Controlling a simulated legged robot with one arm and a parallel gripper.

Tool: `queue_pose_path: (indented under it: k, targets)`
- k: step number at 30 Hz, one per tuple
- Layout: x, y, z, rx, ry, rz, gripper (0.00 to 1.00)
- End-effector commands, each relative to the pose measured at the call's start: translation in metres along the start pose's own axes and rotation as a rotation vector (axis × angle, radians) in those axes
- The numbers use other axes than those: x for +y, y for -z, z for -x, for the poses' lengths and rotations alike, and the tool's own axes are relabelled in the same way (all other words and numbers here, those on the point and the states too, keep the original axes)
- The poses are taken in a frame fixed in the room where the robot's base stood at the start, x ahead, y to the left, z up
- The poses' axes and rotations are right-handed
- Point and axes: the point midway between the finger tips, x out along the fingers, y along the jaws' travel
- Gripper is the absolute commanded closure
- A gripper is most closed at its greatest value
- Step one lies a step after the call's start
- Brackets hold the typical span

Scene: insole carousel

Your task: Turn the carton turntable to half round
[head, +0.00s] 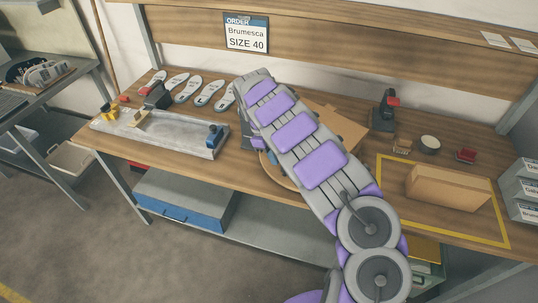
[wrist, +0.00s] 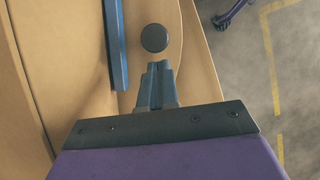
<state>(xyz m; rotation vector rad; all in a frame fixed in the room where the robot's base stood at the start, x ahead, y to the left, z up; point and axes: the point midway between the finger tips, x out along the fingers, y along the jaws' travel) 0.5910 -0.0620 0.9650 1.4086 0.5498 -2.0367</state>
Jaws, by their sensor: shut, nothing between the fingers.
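The round wooden turntable (head: 274,174) sits on the bench, mostly hidden behind my arm in the head view. An open tan carton (head: 338,124) stands on it; its upper right part shows. In the wrist view my gripper (wrist: 158,68) is shut and empty, its fingertips just short of a dark round knob (wrist: 154,38) near the turntable's edge (wrist: 198,65). I cannot tell whether they touch. A blue upright bar (wrist: 116,45) stands left of the fingers, beside the carton wall (wrist: 65,60).
An order card (head: 246,34) reads Brumesca SIZE 40. Several insoles (head: 208,93) lie at the back, behind a grey fixture (head: 160,133). A closed carton (head: 447,187) sits inside a yellow outline at right, near a dark stand (head: 384,112), a round tin (head: 429,144) and stacked bins (head: 526,190).

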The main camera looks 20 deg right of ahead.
Motion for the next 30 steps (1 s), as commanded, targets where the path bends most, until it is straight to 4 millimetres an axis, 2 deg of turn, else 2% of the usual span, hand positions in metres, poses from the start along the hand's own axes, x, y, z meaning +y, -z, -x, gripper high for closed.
queue_pose_path:
  k: [18, 30]
  targets:
    - [-0.001, -0.005, -0.001, -0.001, -0.002, 0.008, 1.00]
    - [-0.008, -0.024, -0.005, -0.005, -0.039, 0.114, 1.00]
